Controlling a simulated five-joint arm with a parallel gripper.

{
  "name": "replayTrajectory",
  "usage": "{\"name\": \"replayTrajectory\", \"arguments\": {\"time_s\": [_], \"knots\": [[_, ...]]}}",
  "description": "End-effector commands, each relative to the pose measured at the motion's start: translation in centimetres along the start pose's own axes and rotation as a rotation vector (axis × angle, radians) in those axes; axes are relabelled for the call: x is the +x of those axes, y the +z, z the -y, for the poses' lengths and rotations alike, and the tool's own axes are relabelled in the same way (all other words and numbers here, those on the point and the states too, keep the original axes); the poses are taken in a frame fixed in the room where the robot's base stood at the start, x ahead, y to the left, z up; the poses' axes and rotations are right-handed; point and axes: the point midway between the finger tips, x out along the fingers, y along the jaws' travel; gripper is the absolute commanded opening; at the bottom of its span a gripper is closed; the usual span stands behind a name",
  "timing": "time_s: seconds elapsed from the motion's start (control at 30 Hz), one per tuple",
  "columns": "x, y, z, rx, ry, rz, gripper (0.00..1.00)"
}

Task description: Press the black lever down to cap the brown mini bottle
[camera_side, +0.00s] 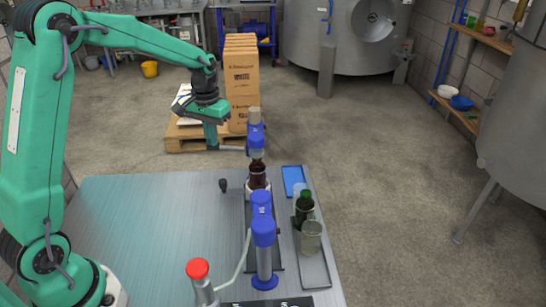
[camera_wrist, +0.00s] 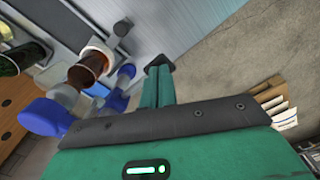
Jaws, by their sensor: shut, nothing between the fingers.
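The brown mini bottle (camera_side: 258,172) stands upright under the blue capping head (camera_side: 256,137) of the bench capper. It also shows in the wrist view (camera_wrist: 88,70), beside the blue capper parts (camera_wrist: 45,115). A thin lever arm (camera_side: 232,148) runs left from the head, roughly level. Its outer end meets my gripper's fingertips in the side view; I cannot tell whether they touch, and no black grip shows clearly there. My gripper (camera_side: 211,147) points down, shut and empty, left of the head. Its closed dark fingertips show in the wrist view (camera_wrist: 159,67).
A black knob (camera_side: 223,186) sticks up left of the bottle. A tray (camera_side: 315,268) with a green bottle (camera_side: 305,207) and glass lies right. The metal table's left part (camera_side: 150,230) is clear.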

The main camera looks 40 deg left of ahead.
Motion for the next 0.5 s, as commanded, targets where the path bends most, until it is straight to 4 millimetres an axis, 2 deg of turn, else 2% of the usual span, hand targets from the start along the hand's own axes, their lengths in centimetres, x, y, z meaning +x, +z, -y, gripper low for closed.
{"name": "replayTrajectory", "arguments": {"time_s": [0.5], "knots": [[0.40, -0.04, -0.05, 0.000, 0.000, -0.001, 0.00]]}}
